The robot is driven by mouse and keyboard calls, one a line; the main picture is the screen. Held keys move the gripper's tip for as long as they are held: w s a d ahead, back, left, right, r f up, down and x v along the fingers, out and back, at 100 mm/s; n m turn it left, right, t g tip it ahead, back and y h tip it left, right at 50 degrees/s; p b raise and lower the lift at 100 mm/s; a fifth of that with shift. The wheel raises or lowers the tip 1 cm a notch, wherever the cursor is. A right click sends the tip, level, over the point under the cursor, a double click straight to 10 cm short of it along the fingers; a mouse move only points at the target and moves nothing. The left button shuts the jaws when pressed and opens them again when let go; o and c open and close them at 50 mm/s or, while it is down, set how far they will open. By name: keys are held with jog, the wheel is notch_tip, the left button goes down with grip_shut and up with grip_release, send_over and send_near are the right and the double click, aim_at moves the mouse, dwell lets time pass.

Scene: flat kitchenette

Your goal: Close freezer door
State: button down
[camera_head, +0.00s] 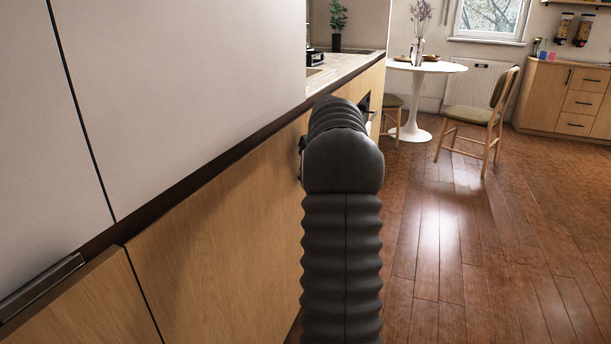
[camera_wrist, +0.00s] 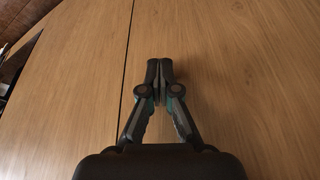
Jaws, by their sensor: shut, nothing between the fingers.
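Wooden lower panels (camera_head: 215,250) run along the left in the head view, below white upper panels (camera_head: 190,80). None of them is marked as the freezer door, and I cannot tell which one it is. No panel is seen swung wide open. In the wrist view, my gripper (camera_wrist: 160,65) is shut and empty, pointing at a wooden surface (camera_wrist: 230,70) with a dark seam (camera_wrist: 127,60) left of the fingers. I cannot tell whether the fingertips touch the wood. In the head view, my arm hides most of the gripper.
A dark handle bar (camera_head: 40,285) is at the lower left. A counter (camera_head: 345,68) continues beyond the panels. A white round table (camera_head: 427,67) and a chair (camera_head: 478,115) stand farther back. The wooden floor (camera_head: 480,250) to the right is clear.

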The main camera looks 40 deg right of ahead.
jog(key=s+d+r, duration=0.3)
jog(key=s+r, duration=0.3)
jog(key=r, duration=0.3)
jog(key=shift+s+d+r+p, duration=0.15)
jog(key=shift+s+d+p, duration=0.1)
jog(key=shift+s+p, duration=0.15)
